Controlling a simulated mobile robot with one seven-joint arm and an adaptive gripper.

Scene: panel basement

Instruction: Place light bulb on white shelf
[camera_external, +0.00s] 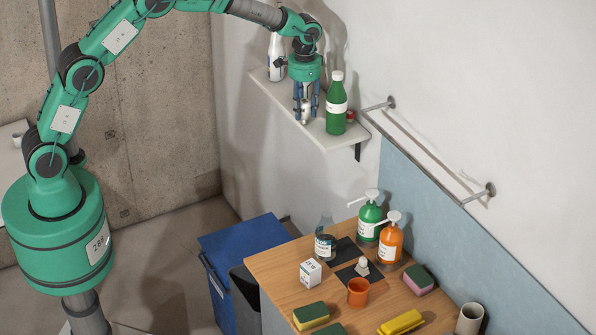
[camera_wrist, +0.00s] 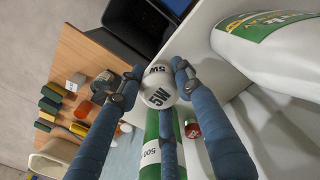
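The white light bulb (camera_wrist: 158,88), marked "5W", sits between the fingers of my gripper (camera_wrist: 155,80) in the wrist view. The fingers look closed around it. In the external view, my gripper (camera_external: 306,106) points down over the white shelf (camera_external: 325,137), and the bulb (camera_external: 306,111) shows small and partly covered between the blue fingers. I cannot tell whether the bulb touches the shelf or hangs just above it. The shelf's edge also shows in the wrist view (camera_wrist: 198,45).
A white bottle (camera_external: 275,58) stands at the shelf's far end. Below are a cluttered wooden table (camera_external: 283,272) and a blue bin (camera_external: 243,240).

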